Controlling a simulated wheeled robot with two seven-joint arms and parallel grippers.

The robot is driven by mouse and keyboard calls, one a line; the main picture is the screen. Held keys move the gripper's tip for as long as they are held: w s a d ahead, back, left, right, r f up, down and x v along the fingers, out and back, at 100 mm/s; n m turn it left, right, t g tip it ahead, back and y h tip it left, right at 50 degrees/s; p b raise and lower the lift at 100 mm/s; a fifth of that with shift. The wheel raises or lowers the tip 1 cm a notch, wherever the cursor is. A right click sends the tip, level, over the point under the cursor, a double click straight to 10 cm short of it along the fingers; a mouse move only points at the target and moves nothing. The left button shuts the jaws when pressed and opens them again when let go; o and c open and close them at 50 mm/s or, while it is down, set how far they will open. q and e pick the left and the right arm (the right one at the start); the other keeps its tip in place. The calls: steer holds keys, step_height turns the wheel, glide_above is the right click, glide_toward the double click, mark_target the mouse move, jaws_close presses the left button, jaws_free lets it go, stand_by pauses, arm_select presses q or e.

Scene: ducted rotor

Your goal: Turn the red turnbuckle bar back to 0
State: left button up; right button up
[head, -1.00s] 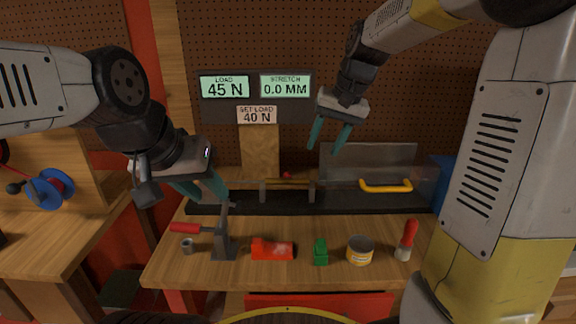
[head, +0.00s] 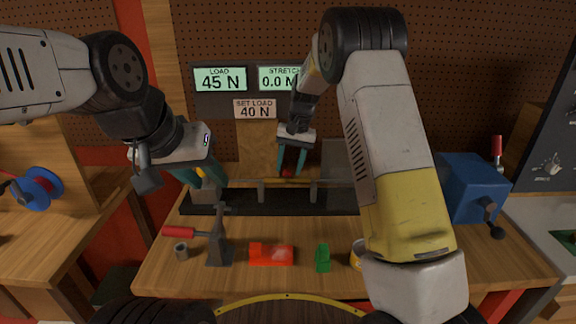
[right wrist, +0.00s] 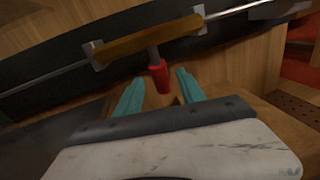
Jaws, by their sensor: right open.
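The red turnbuckle bar (right wrist: 158,76) sticks out of the brass-coloured turnbuckle body (right wrist: 150,41) in the right wrist view. In the head view only a small red bit (head: 288,173) of it shows. My right gripper (head: 291,172) is open, and its teal fingers (right wrist: 160,80) stand on either side of the bar's red end with gaps, not closed on it. My left gripper (head: 201,182) is at the left end of the rig, over a grey block with a small yellow piece between its fingers. Whether it grips these I cannot tell.
The load display (head: 220,79) reads 45 N and the set load plate (head: 255,108) 40 N; the stretch display is partly covered. A red-handled lever press (head: 219,242), red block (head: 271,255) and green block (head: 322,258) stand in front. My right arm hides the rig's right side.

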steer(key=shift+a+f, duration=0.2)
steer(key=shift+f, duration=0.95)
jaws_close()
stand_by(0.6)
